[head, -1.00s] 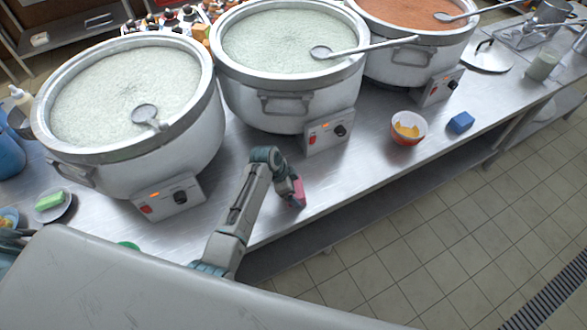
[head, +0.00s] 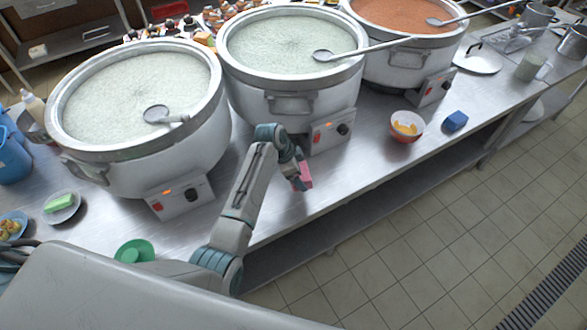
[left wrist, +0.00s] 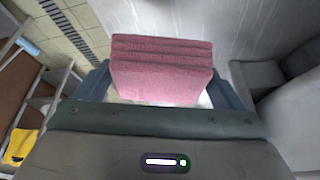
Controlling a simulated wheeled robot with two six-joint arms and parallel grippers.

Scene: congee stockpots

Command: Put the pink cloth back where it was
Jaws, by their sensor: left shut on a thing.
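The pink cloth (head: 306,177) is a small folded block in the head view, by the front edge of the steel table (head: 350,165), below the middle pot's control box. My left gripper (head: 300,175) is shut on it. In the left wrist view the folded cloth (left wrist: 162,70) stands between the two fingers, its layers showing at the top. I cannot tell whether the cloth touches the table. My right gripper is not in view.
Two pots of white congee (head: 140,100) (head: 285,45) and one of orange congee (head: 405,15) line the table. A green dish (head: 134,252) and a plate with a green block (head: 62,207) are left.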

